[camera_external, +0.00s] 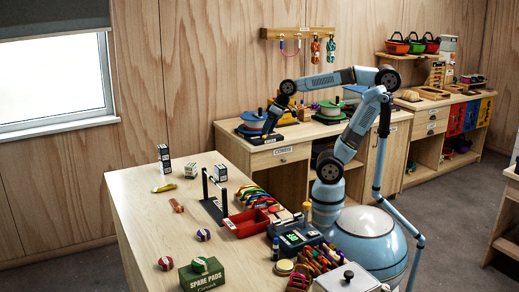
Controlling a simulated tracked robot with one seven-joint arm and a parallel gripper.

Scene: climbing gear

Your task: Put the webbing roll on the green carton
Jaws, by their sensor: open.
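The green carton (203,281), marked "SPARE PADS", stands at the front edge of the light wooden table. A small round roll with red, white and green colouring (200,265) rests on top of the carton. Two similar round rolls lie on the table, one behind the carton (203,235) and one to its left (166,263). They are too small to tell which is the webbing roll. My gripper (268,132) is open and raised well behind and above the carton, pointing down. It appears empty, with its fingertips small and hard to make out against the back cabinet.
A black frame (213,199), a red tray (248,222) and a dark scale-like device (298,238) stand along the table's right side. Small boxes (163,158) stand at the far left corner. The table's left-middle is mostly clear. A cabinet (283,158) stands behind.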

